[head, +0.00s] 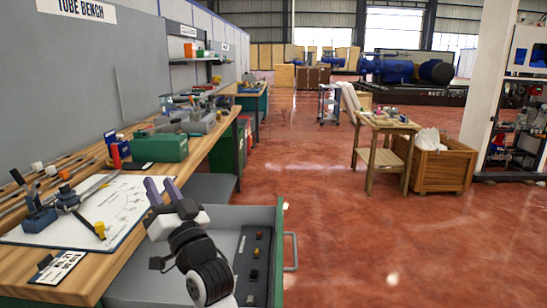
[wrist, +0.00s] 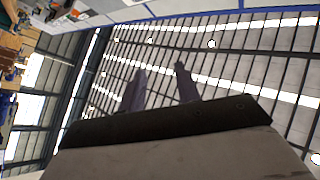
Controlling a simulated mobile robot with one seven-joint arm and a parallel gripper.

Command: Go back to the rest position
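My gripper (head: 162,190) is raised at the edge of the workbench (head: 200,150) in the head view, with two purple-grey fingers pointing up and slightly apart. Nothing shows between them. In the wrist view my gripper (wrist: 158,88) points at the ceiling, its two fingers clearly apart and empty. My arm rises over an open drawer (head: 278,235), which sits at the right of the bench front. The drawer holds a dark panel with small coloured parts (head: 254,265).
The bench carries a white sheet (head: 110,208) with a blue-based tool, a green box (head: 160,148), metal rods and a black label (head: 57,265). A wooden side table (head: 380,160) and a wooden crate (head: 440,170) stand at right. Red floor (head: 330,230) between is clear.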

